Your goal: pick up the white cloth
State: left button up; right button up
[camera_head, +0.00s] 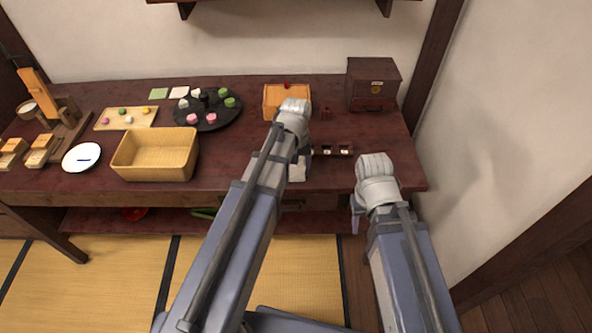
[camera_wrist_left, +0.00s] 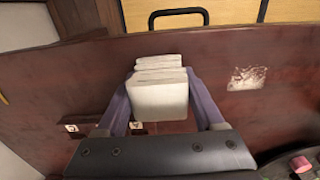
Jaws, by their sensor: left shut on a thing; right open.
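The white cloth (camera_wrist_left: 160,98) is a folded, layered block between the two fingers of my left gripper (camera_wrist_left: 160,105) in the left wrist view. The gripper is shut on it. In the head view the cloth (camera_head: 299,170) shows as a pale patch below my left wrist, near the table's front edge, with the arm hiding part of it. I cannot tell whether it is clear of the table. My right gripper (camera_head: 358,212) is open and empty by the table's front right edge; its fingers are mostly hidden by the wrist.
The dark red table (camera_head: 240,150) holds a woven basket (camera_head: 155,168), a white plate (camera_head: 82,158), a round black tray (camera_head: 222,122), an orange box (camera_head: 272,100) and a dark wooden chest (camera_head: 373,84). A small compartment tray (camera_head: 335,150) lies right of my left gripper. A whitish smear (camera_wrist_left: 247,78) marks the tabletop.

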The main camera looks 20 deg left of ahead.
pick_arm(q)
jog(key=c, duration=0.7)
jog(key=shift+c, duration=0.2)
jog(key=shift+r, duration=0.15)
notch_tip(320, 180, up, 10)
jog(key=p, duration=1)
jog(key=o, duration=1)
jog(key=shift+c, duration=0.2)
jog(key=shift+f, duration=0.2)
jog(key=c, duration=0.7)
